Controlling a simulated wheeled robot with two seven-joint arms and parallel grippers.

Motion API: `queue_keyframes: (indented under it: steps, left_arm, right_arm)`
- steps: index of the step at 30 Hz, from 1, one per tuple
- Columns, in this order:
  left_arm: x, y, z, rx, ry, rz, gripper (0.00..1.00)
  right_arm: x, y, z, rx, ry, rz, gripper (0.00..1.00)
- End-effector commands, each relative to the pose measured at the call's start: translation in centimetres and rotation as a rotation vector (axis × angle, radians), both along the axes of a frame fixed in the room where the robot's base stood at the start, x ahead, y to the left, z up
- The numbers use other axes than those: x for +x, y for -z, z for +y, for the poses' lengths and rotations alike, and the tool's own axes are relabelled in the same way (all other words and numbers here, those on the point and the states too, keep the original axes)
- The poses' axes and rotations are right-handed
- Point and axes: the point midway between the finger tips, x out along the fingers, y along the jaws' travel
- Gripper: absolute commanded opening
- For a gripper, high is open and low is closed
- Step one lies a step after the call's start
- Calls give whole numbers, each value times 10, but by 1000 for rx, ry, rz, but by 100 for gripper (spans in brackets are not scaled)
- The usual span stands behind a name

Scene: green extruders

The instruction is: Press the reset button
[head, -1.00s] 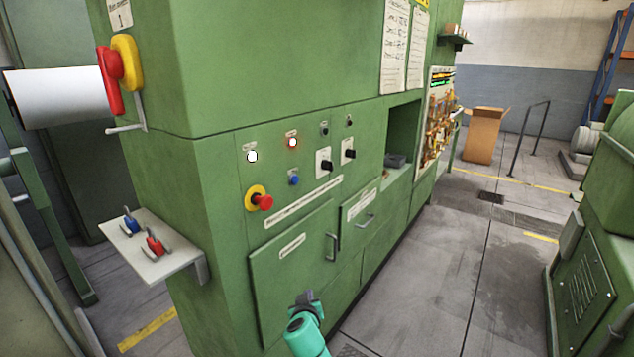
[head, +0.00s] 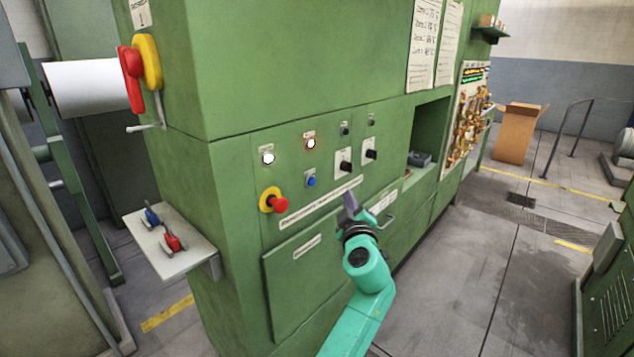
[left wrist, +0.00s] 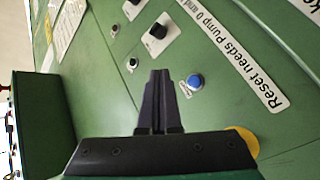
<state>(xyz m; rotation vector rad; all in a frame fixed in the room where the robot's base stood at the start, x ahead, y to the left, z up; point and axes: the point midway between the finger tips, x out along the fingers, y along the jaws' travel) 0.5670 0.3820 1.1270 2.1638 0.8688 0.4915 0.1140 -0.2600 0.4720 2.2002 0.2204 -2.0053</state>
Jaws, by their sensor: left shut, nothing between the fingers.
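The blue button (head: 311,181) is on the green machine's control panel, under a small label too small to read, and appears to be the reset button. It also shows in the left wrist view (left wrist: 195,81), just right of the fingertips. My left gripper (head: 349,202) is shut and empty, in front of the panel. In the head view it is to the right of and below the blue button, and apart from it. The closed fingers also show in the left wrist view (left wrist: 160,78). My right gripper is not in view.
A long label (left wrist: 238,62) starts "Reset needs Pump 0 and". A shelf (head: 190,262) juts out left.

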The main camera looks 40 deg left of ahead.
Motion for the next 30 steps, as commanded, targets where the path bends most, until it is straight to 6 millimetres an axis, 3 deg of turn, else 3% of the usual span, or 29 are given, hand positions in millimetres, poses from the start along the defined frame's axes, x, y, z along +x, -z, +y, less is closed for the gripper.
queue_keyframes:
  steps: [7, 17, 19, 24, 30]
  left_arm:
    - [0, -4, 12, 3, 0, 4, 0]
    - [-1, -5, 60, 5, 0, 7, 0]
    - [-1, 3, 69, 2, 1, 3, 0]
    - [-1, 2, 85, 1, 1, 2, 0]
    - [-1, 1, 88, 1, 2, 2, 0]
  right_arm:
    - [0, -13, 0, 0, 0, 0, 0]
    - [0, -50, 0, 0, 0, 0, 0]
    - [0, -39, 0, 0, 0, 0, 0]
    - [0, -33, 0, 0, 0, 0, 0]
    - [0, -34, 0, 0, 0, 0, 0]
